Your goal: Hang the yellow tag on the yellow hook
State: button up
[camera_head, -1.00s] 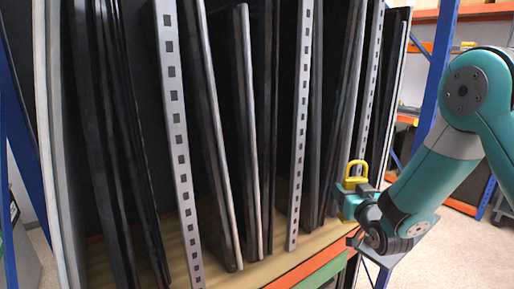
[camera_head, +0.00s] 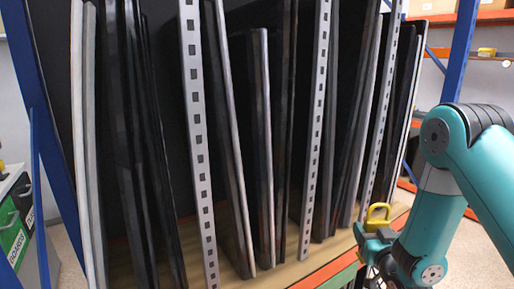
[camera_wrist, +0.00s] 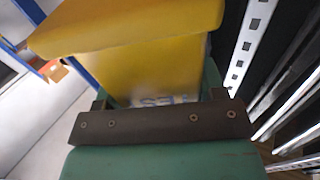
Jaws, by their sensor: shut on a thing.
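The yellow tag (camera_head: 377,216), a blocky piece with a loop on top, stands up from my gripper (camera_head: 372,236) at the lower right of the head view. My gripper is shut on it, in front of the right part of the rack. In the wrist view the yellow tag (camera_wrist: 150,65) fills the upper middle, between the fingers and above the dark bar of my gripper. A pale printed patch shows low on it. I cannot make out a yellow hook in either view.
A rack of upright dark panels (camera_head: 265,150) with perforated grey posts (camera_head: 196,130) fills the head view's middle. Its orange front edge (camera_head: 325,272) is close to my gripper. Blue uprights (camera_head: 462,50) and shelves are at right.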

jog(key=s+f+b, duration=0.1)
jog(key=s+f, duration=0.1)
jog(key=f, duration=0.5)
jog(key=s+f+b, duration=0.2)
jog(key=s+f, duration=0.1)
jog(key=f, duration=0.4)
jog(key=shift+s+f, duration=0.25)
